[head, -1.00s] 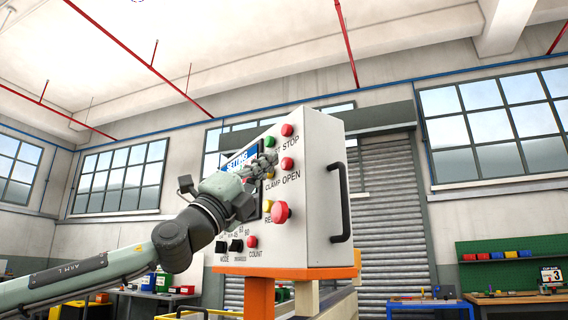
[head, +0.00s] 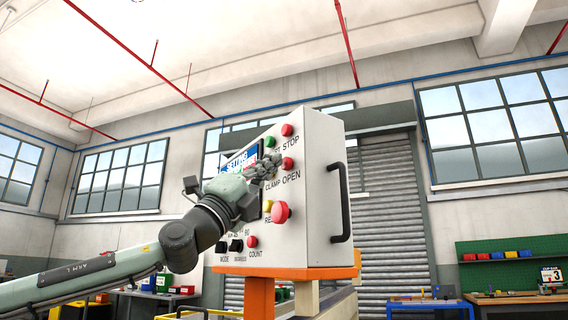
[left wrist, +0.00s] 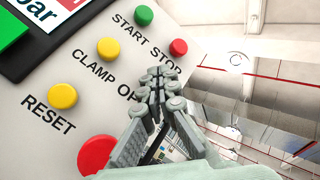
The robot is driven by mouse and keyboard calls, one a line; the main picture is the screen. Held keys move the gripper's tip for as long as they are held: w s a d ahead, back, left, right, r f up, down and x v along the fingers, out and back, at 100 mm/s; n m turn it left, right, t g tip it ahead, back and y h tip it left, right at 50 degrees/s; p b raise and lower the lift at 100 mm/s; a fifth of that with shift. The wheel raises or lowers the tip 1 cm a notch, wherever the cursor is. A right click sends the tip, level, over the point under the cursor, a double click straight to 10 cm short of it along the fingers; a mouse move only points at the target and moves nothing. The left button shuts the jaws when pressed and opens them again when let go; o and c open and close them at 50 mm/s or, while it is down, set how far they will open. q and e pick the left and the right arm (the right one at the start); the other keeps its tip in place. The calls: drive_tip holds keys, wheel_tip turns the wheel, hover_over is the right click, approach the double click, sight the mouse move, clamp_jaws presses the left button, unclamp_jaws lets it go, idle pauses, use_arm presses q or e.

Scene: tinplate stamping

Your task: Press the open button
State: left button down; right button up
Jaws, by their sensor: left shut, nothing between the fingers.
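The control panel (head: 322,180) is a white box with labelled buttons. The red open button (head: 287,163) sits on its front above the "OPEN" label, below the red stop button (head: 288,130). My left gripper (head: 274,164) is shut and empty, with its fingertips just left of the open button; I cannot tell whether they touch it. In the left wrist view the shut fingers (left wrist: 164,73) cover the open button and part of its label. The yellow clamp button (left wrist: 108,48) shows beside them. My right gripper is not in view.
Near the fingers are the green start button (head: 270,142), a yellow reset button (head: 267,206) and a large red mushroom button (head: 281,212). A black handle (head: 345,204) stands out from the panel's right side. The panel rests on an orange stand (head: 260,294).

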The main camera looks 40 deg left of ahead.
use_arm(q)
drive_tip(key=shift+w+d, duration=0.1)
drive_tip(key=shift+w, duration=0.4)
idle(0.3)
drive_tip(key=shift+s, duration=0.1)
drive_tip(key=shift+s+a+b, duration=0.2)
drive_tip(key=shift+s+b, duration=0.55)
drive_tip(key=shift+b, duration=0.05)
drive_tip(key=shift+f, duration=0.1)
drive_tip(key=s+b, duration=0.1)
drive_tip(key=s+a+b, duration=0.1)
drive_tip(key=s+b, duration=0.2)
drive_tip(key=b, duration=0.1)
drive_tip(key=shift+s+a, duration=0.25)
drive_tip(key=shift+s, duration=0.15)
idle(0.4)
